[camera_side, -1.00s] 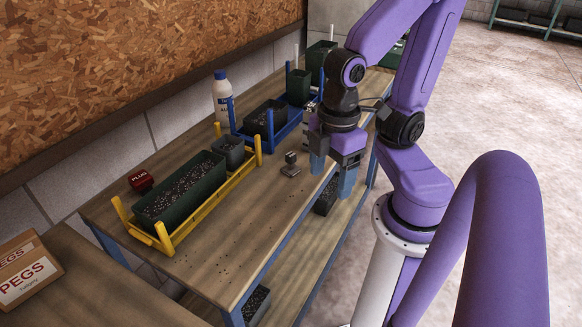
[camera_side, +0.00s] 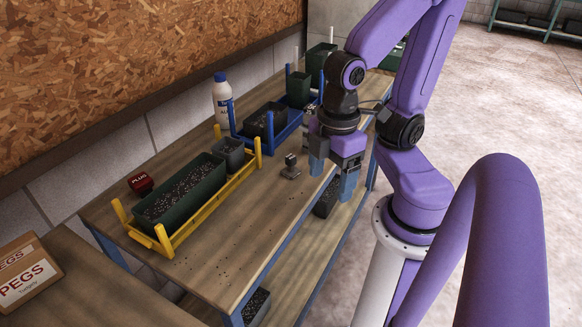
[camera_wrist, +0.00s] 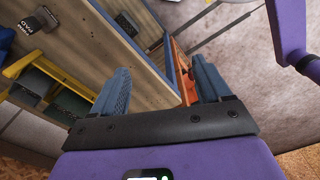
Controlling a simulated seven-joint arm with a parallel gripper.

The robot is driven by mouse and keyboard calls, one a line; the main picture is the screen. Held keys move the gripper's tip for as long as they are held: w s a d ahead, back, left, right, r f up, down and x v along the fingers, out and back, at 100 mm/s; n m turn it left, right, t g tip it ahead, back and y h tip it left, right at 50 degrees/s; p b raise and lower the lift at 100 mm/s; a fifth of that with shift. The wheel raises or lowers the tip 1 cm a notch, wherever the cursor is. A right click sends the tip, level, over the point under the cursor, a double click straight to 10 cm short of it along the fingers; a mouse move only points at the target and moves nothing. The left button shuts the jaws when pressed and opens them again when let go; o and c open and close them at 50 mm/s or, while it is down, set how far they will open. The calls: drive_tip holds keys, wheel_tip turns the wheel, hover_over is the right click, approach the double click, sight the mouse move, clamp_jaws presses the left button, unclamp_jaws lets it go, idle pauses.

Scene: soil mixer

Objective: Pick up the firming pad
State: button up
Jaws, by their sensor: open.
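The firming pad (camera_side: 290,172) is a small dark grey piece with a flat base and an upright block handle. It stands on the bare bench top, to the right of the yellow rack. In the wrist view, the firming pad (camera_wrist: 37,22) is at the upper left, with partly readable lettering ending in "PAD". My gripper (camera_side: 332,176) is open and empty, its blue fingers pointing down near the bench's right edge. It is to the right of the pad and apart from it. In the wrist view my gripper (camera_wrist: 163,80) has nothing between its fingers.
A yellow rack (camera_side: 205,215) holds a long green planter (camera_side: 183,192) and a dark pot (camera_side: 229,152). A blue rack (camera_side: 285,130) holds other pots behind. A white bottle (camera_side: 221,98) and red plug box (camera_side: 141,183) stand near the wall. The front bench top is mostly clear, with scattered specks.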

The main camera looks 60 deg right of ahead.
drive_tip(key=shift+w, duration=0.1)
drive_tip(key=n+h, duration=0.2)
drive_tip(key=n, duration=0.1)
approach(291, 157)
drive_tip(key=shift+g, duration=0.3)
drive_tip(key=f, duration=0.3)
drive_tip(key=d+f, duration=0.1)
drive_tip(key=f, duration=0.3)
drive_tip(key=shift+s+d, duration=0.2)
drive_tip(key=shift+d, duration=0.05)
drive_tip(key=shift+w+f, duration=0.15)
drive_tip(key=shift+f, duration=0.75)
drive_tip(key=shift+w+f, duration=0.2)
drive_tip(key=shift+f, duration=0.7)
drive_tip(key=shift+d+f, duration=0.15)
drive_tip(key=shift+f, duration=0.75)
drive_tip(key=c, duration=1.2)
